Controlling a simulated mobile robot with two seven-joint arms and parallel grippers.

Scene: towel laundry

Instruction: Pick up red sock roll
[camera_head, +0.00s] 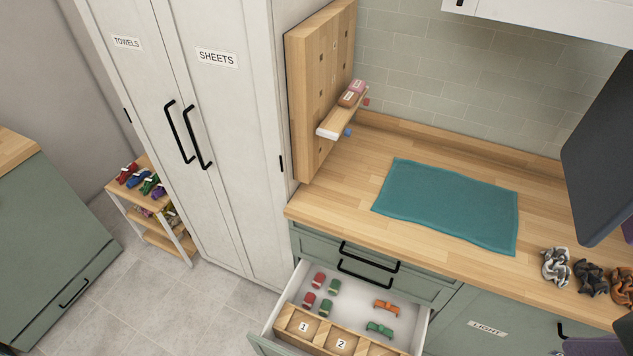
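Two small red sock rolls lie in the open white drawer at the bottom centre. One red sock roll (319,280) is farther back, and the other red sock roll (309,299) is nearer the front. Next to them on the right lie two green rolls, one farther back (334,287) and one nearer (326,306). An orange tied bundle (386,308) and a green tied bundle (380,329) lie in the drawer's right part. Neither of my grippers can be made out in this view.
A wooden divider (317,322) with numbered compartments sits at the drawer's front. A teal towel (450,203) lies on the counter, with grey, dark and brown scrunched pieces (590,279) at right. A large dark panel (600,150) hangs at upper right. A low shelf (160,205) holds coloured bundles.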

